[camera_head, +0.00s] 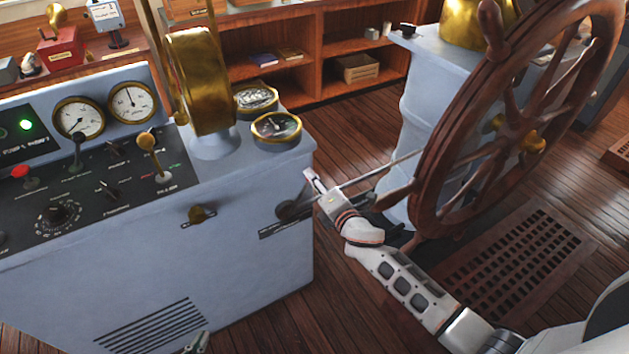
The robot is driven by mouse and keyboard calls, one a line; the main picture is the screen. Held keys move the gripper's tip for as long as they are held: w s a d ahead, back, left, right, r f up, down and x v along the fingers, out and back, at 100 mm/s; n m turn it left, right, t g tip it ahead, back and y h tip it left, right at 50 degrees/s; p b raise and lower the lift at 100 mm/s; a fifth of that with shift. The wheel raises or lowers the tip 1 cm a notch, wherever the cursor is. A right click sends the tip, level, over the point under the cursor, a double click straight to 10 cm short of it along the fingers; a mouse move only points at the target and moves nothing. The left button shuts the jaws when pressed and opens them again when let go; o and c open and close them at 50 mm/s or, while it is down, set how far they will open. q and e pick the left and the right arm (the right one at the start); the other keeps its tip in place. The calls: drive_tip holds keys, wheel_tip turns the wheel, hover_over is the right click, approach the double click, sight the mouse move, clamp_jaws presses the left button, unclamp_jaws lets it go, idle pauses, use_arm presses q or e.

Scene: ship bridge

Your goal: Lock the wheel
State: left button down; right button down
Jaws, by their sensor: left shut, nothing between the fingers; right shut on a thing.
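The wooden ship's wheel (427,165) stands on the right, in front of a pale blue pedestal (425,105). A thin metal bar (385,168) runs between the wheel's near rim and the console corner. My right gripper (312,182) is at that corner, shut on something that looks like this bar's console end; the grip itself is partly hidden. A dark round knob or pivot (287,210) sits by a dark slotted plate (285,229) on the console's side, just left of the gripper. My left gripper (198,343) shows only at the bottom edge, shut and empty, low before the console.
The blue console (245,250) fills the left, with gauges, levers and a tall brass telegraph (198,80). A dark floor grating (515,262) lies below the wheel. Wooden shelves (310,50) stand behind. Open plank floor lies between console and shelves.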

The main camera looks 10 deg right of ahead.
drive_tip(key=c, duration=1.7)
unclamp_jaws()
drive_tip(key=shift+d+f, duration=0.1)
drive_tip(key=shift+d, duration=0.05)
drive_tip(key=v, duration=1.2)
drive_tip(key=s+d+f+m+g, duration=0.1)
drive_tip(key=s+f+m, duration=0.4)
drive_tip(key=s+m, duration=0.2)
drive_tip(key=s+d+f+m+g, duration=0.1)
drive_tip(key=s+f+m+g, duration=0.1)
drive_tip(key=s+f+m, duration=0.3)
drive_tip(key=s+d+f+m+g+h, duration=0.1)
drive_tip(key=s+f+m+g, duration=0.1)
drive_tip(key=s+f+m, duration=0.3)
drive_tip(key=shift+s+m, duration=2)
drive_tip(key=shift+m, duration=0.2)
